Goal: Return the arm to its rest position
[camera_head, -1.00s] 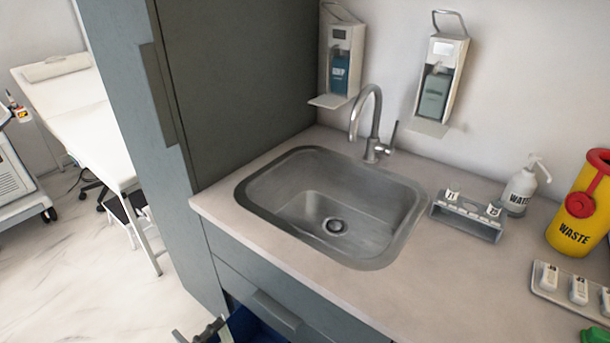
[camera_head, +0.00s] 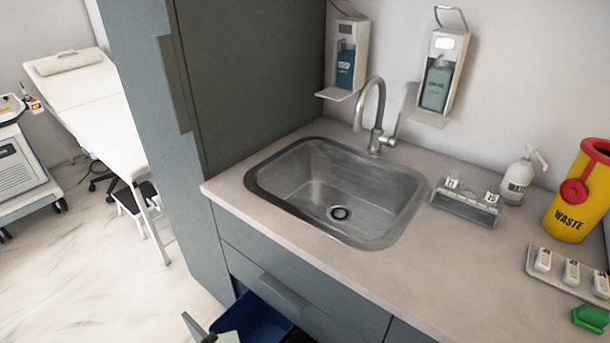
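A pale item (camera_head: 228,338) lies at the bin's left, cut off by the picture edge. Small dark shapes at the very bottom are too cut off to identify.
The counter (camera_head: 400,285) holds a steel sink (camera_head: 340,190), a labelled vial rack (camera_head: 466,203), a white pump bottle (camera_head: 518,178), a yellow waste bin (camera_head: 575,205), a white tray (camera_head: 535,268) and a green object (camera_head: 591,319). A tall cabinet (camera_head: 255,75) stands left.

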